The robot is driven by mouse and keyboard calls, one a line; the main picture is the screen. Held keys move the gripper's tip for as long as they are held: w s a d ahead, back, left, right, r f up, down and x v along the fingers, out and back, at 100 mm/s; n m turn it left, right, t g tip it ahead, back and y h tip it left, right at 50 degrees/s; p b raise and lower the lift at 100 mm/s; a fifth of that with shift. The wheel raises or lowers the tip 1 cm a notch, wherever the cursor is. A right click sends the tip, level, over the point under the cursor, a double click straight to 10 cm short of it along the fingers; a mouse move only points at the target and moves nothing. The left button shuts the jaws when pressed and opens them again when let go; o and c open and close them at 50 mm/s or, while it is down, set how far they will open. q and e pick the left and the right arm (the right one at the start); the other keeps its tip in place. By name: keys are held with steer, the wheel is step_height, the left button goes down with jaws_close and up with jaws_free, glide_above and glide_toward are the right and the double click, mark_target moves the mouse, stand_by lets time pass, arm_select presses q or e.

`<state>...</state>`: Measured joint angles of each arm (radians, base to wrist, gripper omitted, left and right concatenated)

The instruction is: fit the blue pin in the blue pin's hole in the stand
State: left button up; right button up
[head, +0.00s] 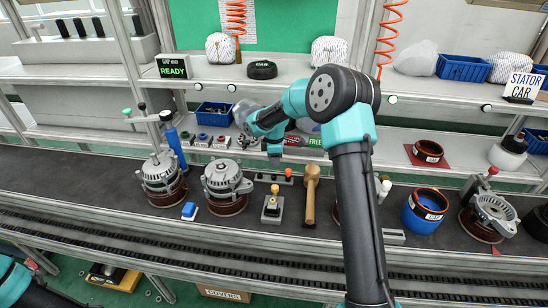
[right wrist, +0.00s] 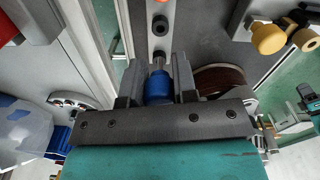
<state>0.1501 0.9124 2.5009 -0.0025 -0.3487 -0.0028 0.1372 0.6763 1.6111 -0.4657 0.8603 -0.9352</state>
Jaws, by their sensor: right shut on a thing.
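My right gripper (head: 275,157) is low over the bench in the head view. In the right wrist view its two fingers (right wrist: 158,78) are shut on the blue pin (right wrist: 158,89), with the blue head between them and a metal shank pointing away from the gripper. The stand (right wrist: 148,36) is a narrow grey bar just beyond the shank, with a dark round hole (right wrist: 160,25) and an orange part at the top edge. The shank's end is close to the stand; I cannot tell whether it is in a hole. The stand also shows in the head view (head: 267,178). My left gripper is out of view.
A wooden mallet (head: 311,190) lies right of the stand. A yellow-knobbed fixture (head: 272,208) stands in front of it, and an alternator (head: 226,186) stands to the left.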

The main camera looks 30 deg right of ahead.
glide_above(274, 179)
steer(key=shift+w+d+f, duration=0.1)
steer(key=shift+w+f, duration=0.05)
steer(key=shift+f, duration=0.65)
steer(key=shift+w+d+f, duration=0.1)
steer(key=shift+w+f, duration=0.05)
steer(key=shift+f, duration=0.65)
steer(key=shift+w+d+f, duration=0.1)
steer(key=shift+w+f, duration=0.05)
steer(key=shift+f, duration=0.65)
steer(key=shift+f, duration=1.45)
steer(key=o, duration=1)
steer(key=shift+r, duration=0.15)
step_height(274, 179, up, 17)
steer(key=shift+r, duration=0.1)
stand_by(0.6)
